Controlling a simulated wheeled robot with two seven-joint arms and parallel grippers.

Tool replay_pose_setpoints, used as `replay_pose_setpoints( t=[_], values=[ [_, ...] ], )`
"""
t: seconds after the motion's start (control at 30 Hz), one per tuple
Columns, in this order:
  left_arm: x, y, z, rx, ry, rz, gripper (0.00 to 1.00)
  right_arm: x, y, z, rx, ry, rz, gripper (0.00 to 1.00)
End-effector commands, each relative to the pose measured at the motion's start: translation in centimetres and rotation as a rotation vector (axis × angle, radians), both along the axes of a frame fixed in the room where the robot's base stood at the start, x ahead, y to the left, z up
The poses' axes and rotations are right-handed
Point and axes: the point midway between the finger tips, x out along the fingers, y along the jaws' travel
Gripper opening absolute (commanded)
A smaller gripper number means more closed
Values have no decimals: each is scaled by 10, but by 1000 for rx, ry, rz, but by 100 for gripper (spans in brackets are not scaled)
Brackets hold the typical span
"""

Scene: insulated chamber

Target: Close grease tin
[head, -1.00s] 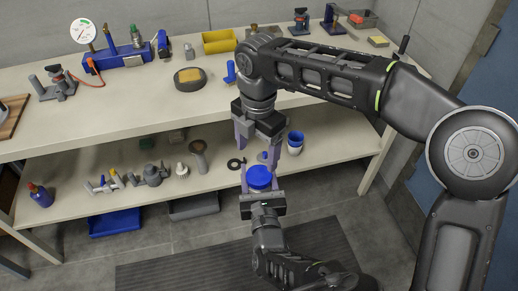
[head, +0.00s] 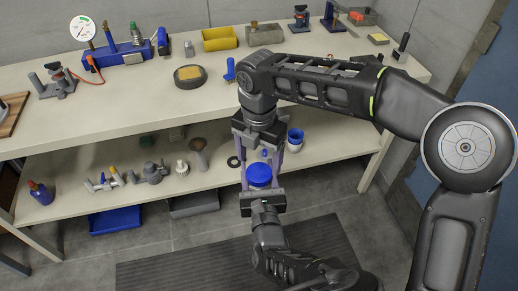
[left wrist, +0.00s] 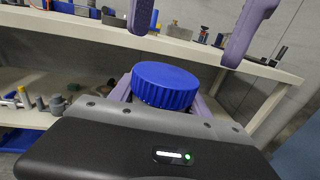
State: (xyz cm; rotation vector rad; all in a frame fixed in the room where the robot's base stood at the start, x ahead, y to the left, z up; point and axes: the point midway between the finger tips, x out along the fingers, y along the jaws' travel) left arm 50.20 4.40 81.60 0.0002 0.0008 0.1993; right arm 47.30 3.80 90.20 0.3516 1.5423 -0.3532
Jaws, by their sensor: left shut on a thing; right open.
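The grease tin shows as a round blue ribbed lid (head: 259,172), seen from above; in the left wrist view the lid (left wrist: 166,82) looks level, and the body under it is mostly hidden. I cannot tell how tightly the lid sits. My left gripper (head: 260,185), at the bottom, is shut on the tin, with a finger on each side. My right gripper (head: 260,160) comes from above, open and empty, its fingers pointing down at either side above the lid. In the left wrist view its fingers (left wrist: 184,48) are apart from the lid.
Behind is a two-level bench (head: 130,85). The top holds a gauge rig (head: 125,58), a yellow bin (head: 220,39) and a round dish (head: 190,77). A dark mat (head: 190,268) lies on the floor.

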Motion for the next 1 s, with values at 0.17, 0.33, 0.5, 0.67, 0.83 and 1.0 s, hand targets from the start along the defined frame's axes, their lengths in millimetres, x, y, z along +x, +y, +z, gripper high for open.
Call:
replay_pose_setpoints(
  t=[0.17, 0.33, 0.5, 0.67, 0.83, 1.0],
  values=[
    [0, 0, 0, 0, -1, 0, 0, -1, -1, -26, -2, 3, 0, 76],
    [0, 0, 0, 0, -1, 0, 0, 0, -1, -39, -2, 1, -1, 76],
    [0, 0, 0, 0, -1, 0, 0, 0, -1, -41, -1, 0, -1, 76],
    [0, 0, 0, 0, -1, 0, 0, 0, -1, -41, -1, 0, -1, 75],
    [0, 0, 0, 0, -1, 0, 0, 0, 0, -41, -1, 0, -1, 61],
    [0, 0, 0, 0, -1, 0, 0, 0, 0, -41, -1, 0, -1, 47]
  ],
)
